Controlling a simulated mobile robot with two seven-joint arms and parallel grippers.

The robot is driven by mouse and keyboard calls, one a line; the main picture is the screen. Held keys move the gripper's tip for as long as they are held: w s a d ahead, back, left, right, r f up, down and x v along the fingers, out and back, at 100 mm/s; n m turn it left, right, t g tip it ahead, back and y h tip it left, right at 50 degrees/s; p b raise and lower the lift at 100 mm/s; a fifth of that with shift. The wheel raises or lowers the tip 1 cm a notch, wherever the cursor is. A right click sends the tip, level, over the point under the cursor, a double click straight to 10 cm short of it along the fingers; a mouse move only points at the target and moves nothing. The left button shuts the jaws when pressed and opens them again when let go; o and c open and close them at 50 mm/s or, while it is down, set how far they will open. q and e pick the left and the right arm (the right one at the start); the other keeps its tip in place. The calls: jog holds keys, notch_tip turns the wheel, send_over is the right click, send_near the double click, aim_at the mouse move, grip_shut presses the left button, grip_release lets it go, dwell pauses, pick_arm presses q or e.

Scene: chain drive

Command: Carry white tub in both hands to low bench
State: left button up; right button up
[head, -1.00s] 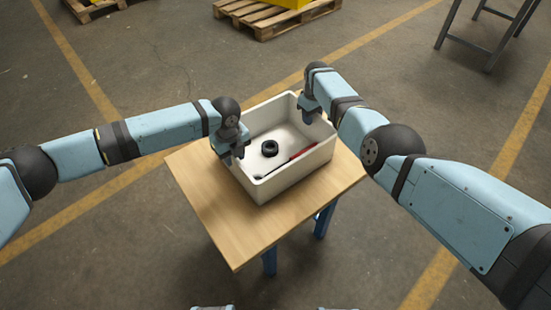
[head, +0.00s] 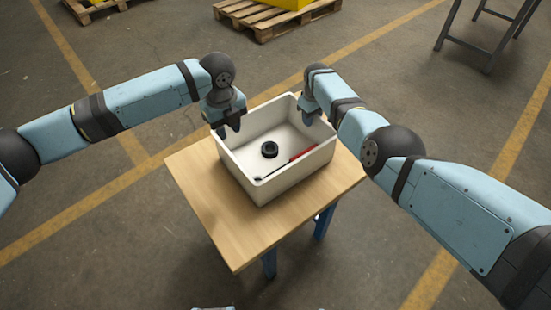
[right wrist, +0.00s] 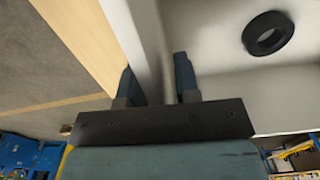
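The white tub (head: 290,180) stands upright on a small wooden-topped table (head: 215,222). A black ring (head: 269,149) and a long tool with a red handle (head: 304,153) lie inside it. My right gripper (head: 308,116) is at the back right part of the rim. In the right wrist view its two fingers (right wrist: 157,82) stand on either side of the tub wall (right wrist: 148,45); I cannot tell whether they press on it. The low bench cannot be identified for sure.
A dark metal trestle (head: 488,30) stands at the back right. A wooden pallet (head: 262,22) with a yellow load is at the back, another pallet (head: 95,8) at the far left. The concrete floor between, marked with yellow lines, is clear.

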notch_tip(320, 180, up, 12)
dwell(0.6)
dwell(0.4)
